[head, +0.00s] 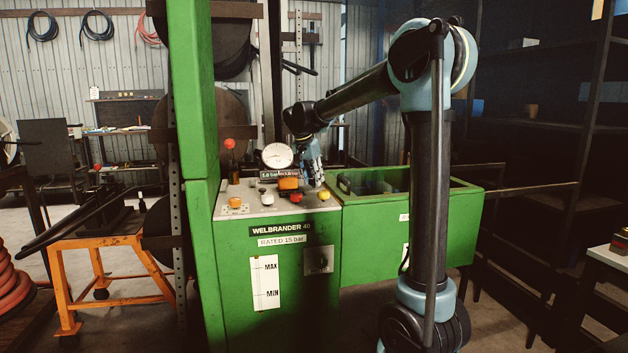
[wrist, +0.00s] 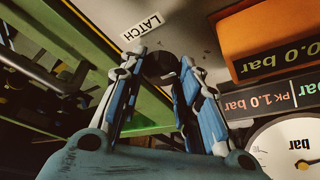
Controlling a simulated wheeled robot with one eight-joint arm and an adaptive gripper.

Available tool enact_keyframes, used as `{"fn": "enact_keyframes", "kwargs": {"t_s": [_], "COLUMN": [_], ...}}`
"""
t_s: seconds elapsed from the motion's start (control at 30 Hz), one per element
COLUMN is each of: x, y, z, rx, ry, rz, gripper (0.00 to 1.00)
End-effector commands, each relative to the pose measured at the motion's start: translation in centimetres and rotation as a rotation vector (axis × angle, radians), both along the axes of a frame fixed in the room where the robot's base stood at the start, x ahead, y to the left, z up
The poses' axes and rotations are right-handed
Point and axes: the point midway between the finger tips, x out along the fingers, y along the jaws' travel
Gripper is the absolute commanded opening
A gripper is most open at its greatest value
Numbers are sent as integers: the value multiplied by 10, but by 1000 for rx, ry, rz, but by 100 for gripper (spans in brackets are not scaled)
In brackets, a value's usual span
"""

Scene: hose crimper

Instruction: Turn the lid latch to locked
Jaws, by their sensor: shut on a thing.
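In the wrist view, a dark round latch knob (wrist: 159,64) sits on the panel beside a white label reading LATCH (wrist: 142,35). My gripper (wrist: 166,70) has its two blue-and-white fingers closed on the knob, one on each side. The fingers hide part of it, so I cannot tell which way the latch is turned. In the head view, my gripper (head: 315,178) reaches down to the back right of the control panel (head: 262,207) on the green machine (head: 265,275). The latch cannot be made out there.
A pressure gauge (head: 277,156), an orange display (head: 288,183), a red button (head: 296,197) and a yellow knob (head: 324,194) crowd the panel close to my gripper. An open-topped green bin (head: 455,225) adjoins on the right. An orange cart (head: 110,255) stands left.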

Motion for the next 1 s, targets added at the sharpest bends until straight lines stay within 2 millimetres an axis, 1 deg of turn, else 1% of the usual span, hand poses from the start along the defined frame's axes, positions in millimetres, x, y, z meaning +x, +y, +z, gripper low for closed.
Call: {"fn": "enact_keyframes", "kwargs": {"t_s": [0.03, 0.07, 0.1, 0.13, 0.17, 0.47, 0.57, 0.67, 0.77, 1.0], "x": [1, 1, 0, 0, 0, 0, -2, -5, -11, -26], "y": [1, 1, 1, 1, 1, 1, 2, 4, 7, 16], "z": [0, 0, 0, 0, 0, 0, 4, 13, 29, 72], "rx": [2, 2, 2, 2, 2, 2, 2, 1, 1, 2], "ry": [-1, -1, -1, -1, -1, 0, 0, 0, 0, 1], "rz": [1, 1, 2, 2, 2, 2, 2, 3, 3, 3], "gripper": [7, 33, 42, 49, 50, 50, 50, 50, 50, 50]}}
